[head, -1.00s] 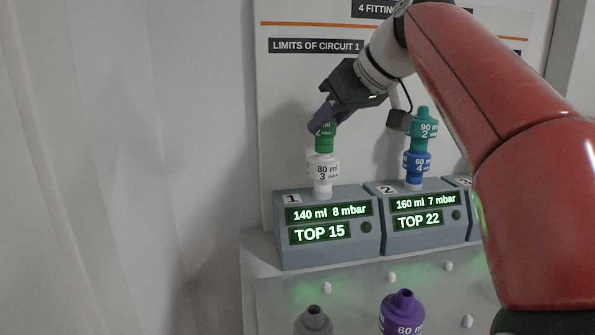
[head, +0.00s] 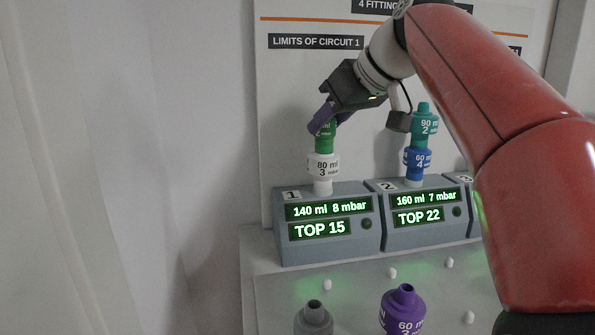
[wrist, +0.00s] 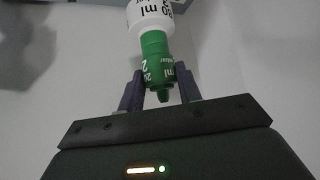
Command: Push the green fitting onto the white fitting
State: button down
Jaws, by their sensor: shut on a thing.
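The green fitting (head: 325,142) sits upright at the top of the white fitting (head: 323,167), which is marked 80 ml and 3 mbar. The white fitting stands on ventilator 1 (head: 328,251). My gripper (head: 322,122) is shut on the green fitting near its top, with its purple fingers partly covering it. In the wrist view the fingers (wrist: 160,88) lie on both sides of the green fitting (wrist: 155,60), and its wide end meets the white fitting (wrist: 150,18) with no gap that I can see. How deep they fit together is hidden.
Ventilator 2 (head: 418,233) stands to the right with a blue fitting (head: 417,163) and a teal fitting (head: 425,124) stacked on it, close to my wrist. A grey fitting (head: 313,320) and a purple fitting (head: 403,311) stand in front. The left side is free.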

jog(key=shift+f, duration=0.2)
jog(key=c, duration=1.2)
grip_release()
jog(key=o, duration=0.3)
jog(key=shift+r, duration=0.1)
